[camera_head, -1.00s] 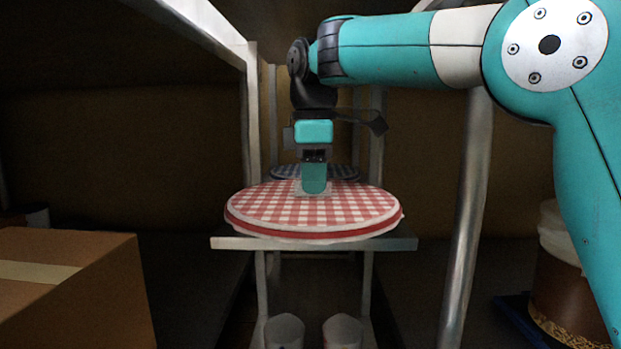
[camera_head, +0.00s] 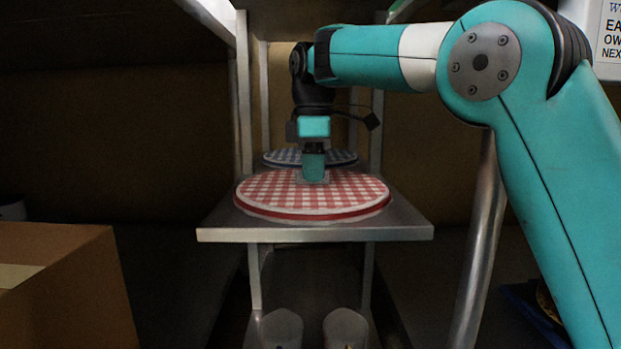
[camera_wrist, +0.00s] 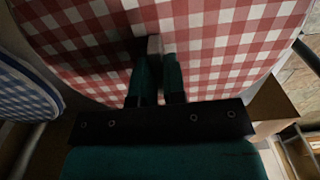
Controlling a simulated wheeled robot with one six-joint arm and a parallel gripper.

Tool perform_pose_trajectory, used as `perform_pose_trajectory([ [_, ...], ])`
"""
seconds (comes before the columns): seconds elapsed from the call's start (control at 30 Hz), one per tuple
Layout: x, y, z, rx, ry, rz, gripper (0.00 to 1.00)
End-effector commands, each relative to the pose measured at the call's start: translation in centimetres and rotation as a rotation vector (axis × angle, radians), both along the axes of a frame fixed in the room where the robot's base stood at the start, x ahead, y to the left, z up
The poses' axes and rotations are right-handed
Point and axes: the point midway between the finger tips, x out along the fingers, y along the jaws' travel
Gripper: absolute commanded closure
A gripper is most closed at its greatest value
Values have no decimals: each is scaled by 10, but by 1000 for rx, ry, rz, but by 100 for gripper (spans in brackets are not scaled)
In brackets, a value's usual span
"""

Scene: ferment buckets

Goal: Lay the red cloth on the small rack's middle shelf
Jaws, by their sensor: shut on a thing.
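The red cloth (camera_head: 265,192) is a round red-and-white checked disc with a darker red rim; it also fills the top of the wrist view (camera_wrist: 225,45). My gripper (camera_head: 313,178) points down at its middle. In the wrist view my gripper's fingers (camera_wrist: 155,75) are shut on a small pale tab on the cloth. The cloth lies level over the small rack's middle shelf (camera_head: 315,234), behind its front edge. I cannot tell whether it touches the shelf.
A blue checked round cloth (camera_head: 280,157) is behind the red one, also at left in the wrist view (camera_wrist: 22,92). Two pale cups (camera_head: 282,328) (camera_head: 345,328) stand below. Rack posts (camera_head: 244,90) flank the shelf. A cardboard box (camera_head: 60,285) is at left, a metal pole (camera_head: 482,220) at right.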

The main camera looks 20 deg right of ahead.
Motion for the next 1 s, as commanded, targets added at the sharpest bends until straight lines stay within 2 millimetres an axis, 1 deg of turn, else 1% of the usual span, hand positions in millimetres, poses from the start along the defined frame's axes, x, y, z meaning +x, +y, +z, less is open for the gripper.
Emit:
perform_pose_trajectory([
  [0.13, 0, 0, 2, 0, -1, 0, 100],
  [0.27, 1, 1, -1, 0, 0, 2, 100],
  [0.3, 0, 1, -1, 0, 0, 1, 82],
  [0.37, 0, 2, 0, 0, 0, 2, 68],
  [0.4, 0, 2, 0, 0, 0, 2, 63],
  [0.87, 0, 2, 2, 0, -1, 2, 63],
  [0.9, -1, 2, 5, 0, -1, 2, 63],
  [1.0, 0, 2, 22, 1, -1, 3, 63],
])
